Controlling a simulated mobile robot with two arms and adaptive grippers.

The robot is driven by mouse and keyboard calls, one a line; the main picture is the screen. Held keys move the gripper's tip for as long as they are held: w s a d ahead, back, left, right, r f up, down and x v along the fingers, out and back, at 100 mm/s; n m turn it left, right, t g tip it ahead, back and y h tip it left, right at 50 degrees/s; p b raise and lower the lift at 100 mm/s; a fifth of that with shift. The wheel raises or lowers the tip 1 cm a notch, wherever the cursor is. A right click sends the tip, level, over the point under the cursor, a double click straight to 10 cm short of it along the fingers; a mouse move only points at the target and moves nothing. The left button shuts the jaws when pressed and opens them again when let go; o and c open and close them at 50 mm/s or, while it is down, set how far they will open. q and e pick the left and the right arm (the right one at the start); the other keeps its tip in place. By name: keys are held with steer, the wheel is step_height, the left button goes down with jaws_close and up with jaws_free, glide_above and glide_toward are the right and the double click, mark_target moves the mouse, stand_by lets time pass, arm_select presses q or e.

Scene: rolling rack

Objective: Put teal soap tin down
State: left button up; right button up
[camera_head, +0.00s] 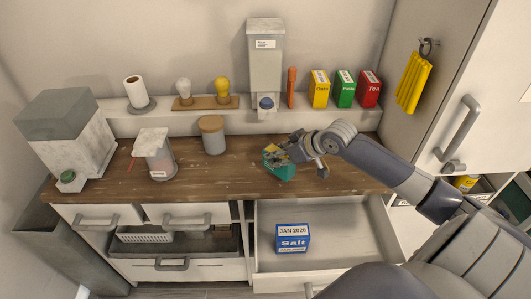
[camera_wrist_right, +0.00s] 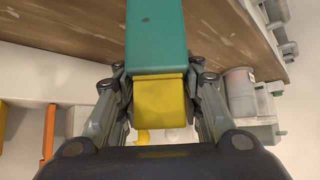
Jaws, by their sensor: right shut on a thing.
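The teal soap tin (camera_head: 281,170) is at the right part of the wooden counter (camera_head: 230,179) in the head view. I cannot tell whether it touches the wood or hangs just above it. My right gripper (camera_head: 275,155) is shut on it from above and behind. In the right wrist view the teal tin (camera_wrist_right: 156,38) reaches up and out of the top edge. A yellow part (camera_wrist_right: 160,98) at its near end sits between the fingers of the right gripper (camera_wrist_right: 158,85). My left gripper is out of view.
An open drawer (camera_head: 345,235) below holds a blue salt box (camera_head: 292,238). A lidded canister (camera_head: 212,134) and a clear container (camera_head: 155,155) stand left on the counter. A dispenser (camera_head: 265,60) and yellow, green and red boxes line the ledge behind. Counter between canister and tin is clear.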

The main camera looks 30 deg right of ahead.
steer(key=p+x, duration=0.1)
steer(key=x, duration=0.3)
steer(key=w+r+p+x, duration=0.1)
steer(key=x, duration=0.1)
steer(key=shift+w+a+f+p, duration=0.15)
steer(key=shift+w+f+p, duration=0.1)
steer(key=shift+w+p, duration=0.05)
steer(key=shift+f, duration=0.15)
steer(key=o, duration=1.1)
steer(key=shift+f, duration=0.15)
